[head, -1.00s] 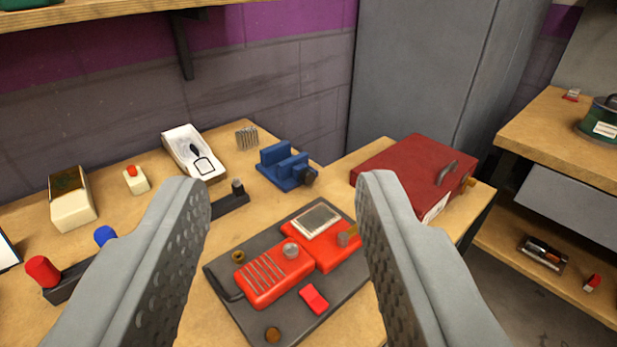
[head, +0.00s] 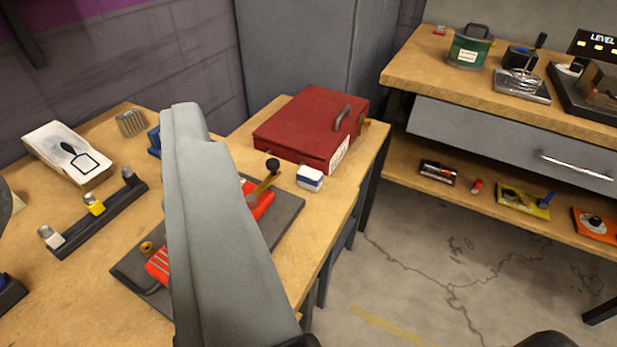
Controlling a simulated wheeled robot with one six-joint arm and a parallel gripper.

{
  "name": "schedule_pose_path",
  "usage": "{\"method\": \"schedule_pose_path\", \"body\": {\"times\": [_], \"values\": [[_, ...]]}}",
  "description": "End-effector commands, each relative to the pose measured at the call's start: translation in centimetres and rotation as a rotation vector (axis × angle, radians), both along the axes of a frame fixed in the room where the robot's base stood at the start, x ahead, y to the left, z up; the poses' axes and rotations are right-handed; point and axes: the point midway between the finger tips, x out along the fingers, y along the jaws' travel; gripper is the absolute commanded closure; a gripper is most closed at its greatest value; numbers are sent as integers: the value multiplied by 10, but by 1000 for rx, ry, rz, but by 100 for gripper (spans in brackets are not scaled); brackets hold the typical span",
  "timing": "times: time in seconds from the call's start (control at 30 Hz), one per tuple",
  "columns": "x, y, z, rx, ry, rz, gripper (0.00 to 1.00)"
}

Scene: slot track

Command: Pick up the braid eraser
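A small white and blue block (head: 310,178), which looks like the eraser, sits on the wooden bench near its right edge. It is just in front of the red metal box and beside the dark mat. My gripper (head: 95,150) is to the left of it. One grey finger stands large across the left middle of the view, apart from the block. Only a sliver of the other finger seems to show at the left edge. The fingers are wide apart with nothing seen held between them.
The red box (head: 311,128) stands behind the block. A black-knobbed lever (head: 268,175) rises close to its left, over red track parts on the dark mat (head: 287,222). The finger hides part of the mat. A second bench (head: 415,72) with a shelf stands right, beyond open floor.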

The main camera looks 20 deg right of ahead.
Motion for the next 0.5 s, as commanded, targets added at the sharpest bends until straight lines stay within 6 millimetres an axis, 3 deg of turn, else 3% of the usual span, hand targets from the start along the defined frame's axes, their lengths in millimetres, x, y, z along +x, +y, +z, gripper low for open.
{"method": "schedule_pose_path", "body": {"times": [0.03, 0.13, 0.27, 0.5], "values": [[0, 0, 0, 0, 0, 0, 55], [2, -1, 0, 3, 8, -2, 38], [17, -5, -1, 24, 66, -16, 38], [68, -23, -6, 120, 286, -81, 38]]}}
